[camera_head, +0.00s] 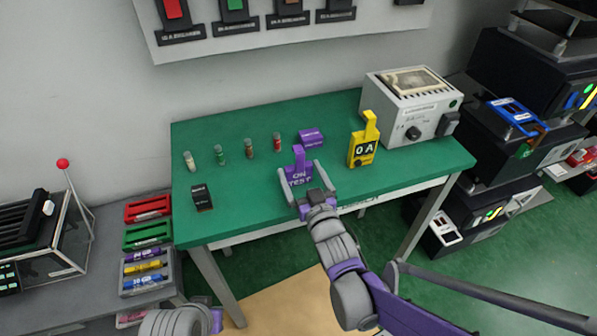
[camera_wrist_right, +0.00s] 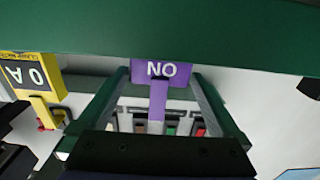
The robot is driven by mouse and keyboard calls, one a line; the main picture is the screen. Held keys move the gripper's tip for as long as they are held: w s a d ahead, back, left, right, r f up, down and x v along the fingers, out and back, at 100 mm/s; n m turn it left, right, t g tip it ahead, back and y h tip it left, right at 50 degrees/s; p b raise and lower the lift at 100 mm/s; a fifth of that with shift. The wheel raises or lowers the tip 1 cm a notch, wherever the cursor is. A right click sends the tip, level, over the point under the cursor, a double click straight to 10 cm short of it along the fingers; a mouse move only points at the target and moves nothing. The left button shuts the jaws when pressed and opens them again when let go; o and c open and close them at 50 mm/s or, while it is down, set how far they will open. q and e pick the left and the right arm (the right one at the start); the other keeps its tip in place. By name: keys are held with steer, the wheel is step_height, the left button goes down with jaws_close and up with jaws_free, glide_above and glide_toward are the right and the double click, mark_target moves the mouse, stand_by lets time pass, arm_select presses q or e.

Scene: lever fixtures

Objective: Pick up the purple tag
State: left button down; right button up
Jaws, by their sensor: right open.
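The purple tag (camera_head: 299,176), marked "ON TEST", stands upright on the green table with its narrow stem up. My right gripper (camera_head: 302,190) is open, with one finger on each side of the tag. In the right wrist view the picture is upside down, and the tag (camera_wrist_right: 158,93) shows between the two open fingers. A gap seems to show beside the tag; I cannot tell whether either finger touches it. Part of my left arm shows at the bottom left of the head view; its gripper is out of frame.
A yellow tag (camera_head: 363,145) stands to the right on the green table (camera_head: 250,207), before a grey device (camera_head: 410,105). A purple box (camera_head: 311,137) and several small vials (camera_head: 249,148) stand behind. A black box (camera_head: 202,197) is at left. The table's front left is clear.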

steer(key=shift+x, duration=1.05)
steer(key=shift+c, duration=0.2)
steer(key=c, duration=1)
steer(key=shift+c, duration=0.2)
